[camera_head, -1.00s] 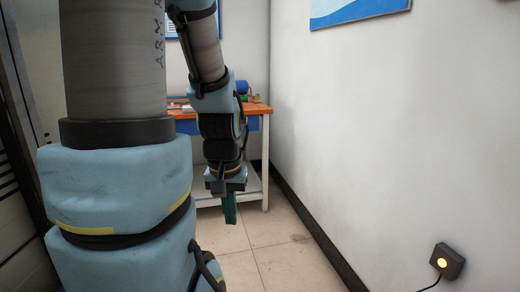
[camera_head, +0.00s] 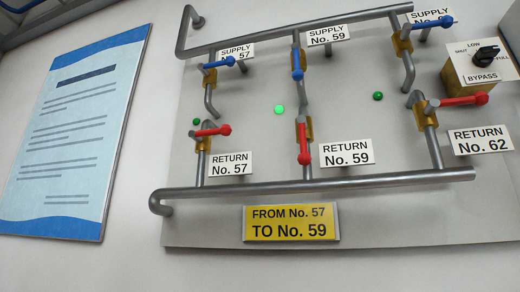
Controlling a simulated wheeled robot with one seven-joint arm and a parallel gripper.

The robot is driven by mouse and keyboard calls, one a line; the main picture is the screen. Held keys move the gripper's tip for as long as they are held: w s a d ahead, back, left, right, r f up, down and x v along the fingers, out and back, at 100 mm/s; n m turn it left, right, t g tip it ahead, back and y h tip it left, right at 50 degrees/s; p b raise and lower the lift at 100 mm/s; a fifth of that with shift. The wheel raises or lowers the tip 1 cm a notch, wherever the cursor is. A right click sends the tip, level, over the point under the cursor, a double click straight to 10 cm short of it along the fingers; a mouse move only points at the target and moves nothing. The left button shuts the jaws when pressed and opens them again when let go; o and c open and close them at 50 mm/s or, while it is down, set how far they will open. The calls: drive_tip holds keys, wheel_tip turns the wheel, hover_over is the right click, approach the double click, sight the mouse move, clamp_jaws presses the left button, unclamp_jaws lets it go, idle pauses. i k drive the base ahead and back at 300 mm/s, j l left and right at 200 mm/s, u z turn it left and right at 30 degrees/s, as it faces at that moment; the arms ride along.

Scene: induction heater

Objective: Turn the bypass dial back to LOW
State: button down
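The bypass dial (camera_head: 485,58) is a black knob on a white plate (camera_head: 487,75) marked SHUT, LOW, FULL and BYPASS, fixed to a brass-coloured block at the upper right of the head view. LOW is above the knob, SHUT to its left and FULL to its right. The knob looks tilted up and to the right, but it is too small to tell its exact setting. My gripper is not in view now, and nothing touches the dial.
Grey pipes (camera_head: 320,188) cross the panel (camera_head: 400,215). Red and blue valve handles stick out, the red RETURN No. 62 handle (camera_head: 465,100) close below the dial. A green lamp (camera_head: 279,110) is lit. A yellow sign (camera_head: 291,223) reads FROM No. 57 TO No. 59. A poster (camera_head: 75,130) hangs left.

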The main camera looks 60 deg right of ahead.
sight(485, 56)
drive_tip(key=z, duration=2.6)
